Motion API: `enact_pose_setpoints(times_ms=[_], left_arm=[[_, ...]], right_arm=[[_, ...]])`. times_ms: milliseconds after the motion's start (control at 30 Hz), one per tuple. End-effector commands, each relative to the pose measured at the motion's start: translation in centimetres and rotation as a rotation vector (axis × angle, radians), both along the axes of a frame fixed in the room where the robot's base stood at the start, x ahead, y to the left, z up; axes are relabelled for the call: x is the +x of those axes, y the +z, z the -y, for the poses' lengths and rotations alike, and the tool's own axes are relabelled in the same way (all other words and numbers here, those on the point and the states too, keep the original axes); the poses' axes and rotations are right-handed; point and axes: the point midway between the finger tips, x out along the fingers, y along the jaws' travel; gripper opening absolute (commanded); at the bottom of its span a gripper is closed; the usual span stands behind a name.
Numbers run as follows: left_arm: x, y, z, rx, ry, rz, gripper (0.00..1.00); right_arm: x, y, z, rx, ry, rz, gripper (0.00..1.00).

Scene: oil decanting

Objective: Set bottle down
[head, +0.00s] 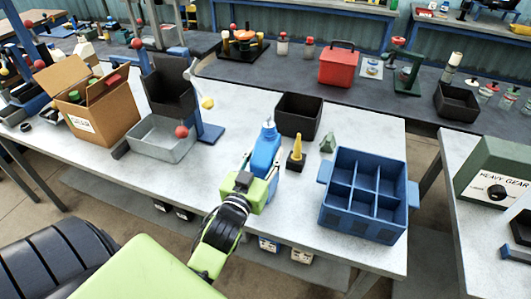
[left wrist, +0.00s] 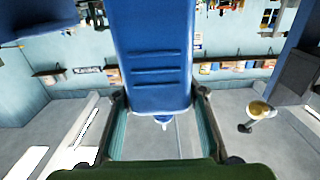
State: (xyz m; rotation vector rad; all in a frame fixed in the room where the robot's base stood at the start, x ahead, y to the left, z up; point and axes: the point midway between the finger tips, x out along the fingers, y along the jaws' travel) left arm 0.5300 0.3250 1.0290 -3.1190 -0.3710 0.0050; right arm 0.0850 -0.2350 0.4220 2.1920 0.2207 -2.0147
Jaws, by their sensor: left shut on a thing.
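The blue bottle (head: 266,150) with a pale nozzle stands roughly upright above the grey table (head: 225,188), near its middle. In the left wrist view, the bottle (left wrist: 155,60) fills the upper middle as a ribbed blue body. My left gripper (head: 262,165) is shut on the bottle, with one finger on each side; its fingers also flank it in the left wrist view (left wrist: 160,100). I cannot tell whether the bottle's base touches the table, because the gripper hides its lower part. My right gripper is not in view.
Right of the bottle stand a yellow cone on a black base (head: 296,160), a small green piece (head: 327,143) and a blue divided crate (head: 364,226). A black bin (head: 299,113) is behind. A metal tray (head: 160,146) and cardboard box (head: 100,112) are left. Table left of the gripper is clear.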

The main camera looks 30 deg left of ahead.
Motion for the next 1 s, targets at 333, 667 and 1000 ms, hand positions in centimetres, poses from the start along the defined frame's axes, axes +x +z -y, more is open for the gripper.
enact_pose_setpoints(times_ms=[333,667,1000], left_arm=[[0.0,-0.2,0.0,0.002,-0.001,0.011,0.00],[0.0,-0.5,0.0,0.002,-0.001,0.010,0.58],[-0.1,-1.3,0.0,-0.002,0.001,-0.008,0.58]], right_arm=[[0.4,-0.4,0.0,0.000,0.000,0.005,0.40],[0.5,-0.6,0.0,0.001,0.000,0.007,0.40],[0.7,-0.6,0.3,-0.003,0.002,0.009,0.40]])
